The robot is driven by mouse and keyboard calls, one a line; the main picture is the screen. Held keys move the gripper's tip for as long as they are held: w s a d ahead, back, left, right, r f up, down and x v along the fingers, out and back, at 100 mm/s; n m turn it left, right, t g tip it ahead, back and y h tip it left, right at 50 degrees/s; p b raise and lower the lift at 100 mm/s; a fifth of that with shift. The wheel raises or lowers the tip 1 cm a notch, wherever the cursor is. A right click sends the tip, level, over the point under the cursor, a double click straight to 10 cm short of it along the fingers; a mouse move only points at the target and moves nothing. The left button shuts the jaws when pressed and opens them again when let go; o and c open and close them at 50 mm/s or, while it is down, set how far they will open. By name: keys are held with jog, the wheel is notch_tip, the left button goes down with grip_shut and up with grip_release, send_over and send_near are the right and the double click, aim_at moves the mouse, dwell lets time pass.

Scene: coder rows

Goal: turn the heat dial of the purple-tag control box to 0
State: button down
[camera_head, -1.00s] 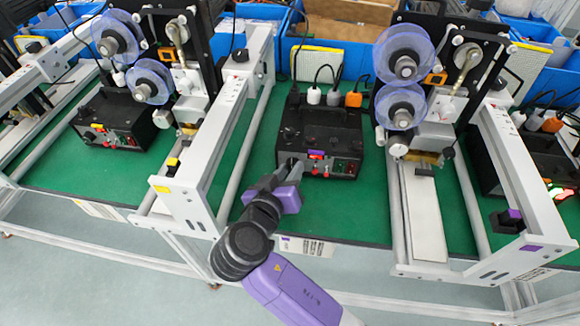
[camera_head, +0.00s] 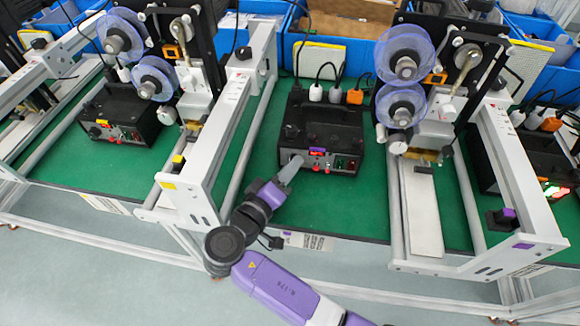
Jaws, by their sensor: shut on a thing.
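The purple-tag control box (camera_head: 325,128) is a black box with a handle on the green bench, in the middle of the head view. Its front panel carries a small lit red display (camera_head: 317,151), a purple mark, and several small knobs and lights. My gripper (camera_head: 295,163) reaches the left end of that panel from the front and is shut there. The heat dial appears to be between the fingertips; the fingers hide it, so its setting cannot be read.
A second black control box (camera_head: 118,117) with a yellow tag stands to the left. Grey frames with blue reels (camera_head: 402,54) flank the middle box. Blue bins (camera_head: 350,60) line the back. Green bench top (camera_head: 350,205) is clear in front of the box.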

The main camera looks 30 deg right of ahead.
dwell(0.4)
jog(key=c, duration=1.4)
grip_release()
jog(key=shift+c, duration=0.2)
jog(key=shift+a, duration=0.1)
jog(key=b+v, duration=0.1)
jog(key=v, duration=0.5)
jog(key=shift+s+a, duration=0.25)
jog(key=shift+a, duration=0.05)
jog(key=shift+s+a+r, duration=0.1)
jog(key=shift+s+a, duration=0.2)
jog(key=shift+a, duration=0.05)
jog(key=shift+o, duration=0.5)
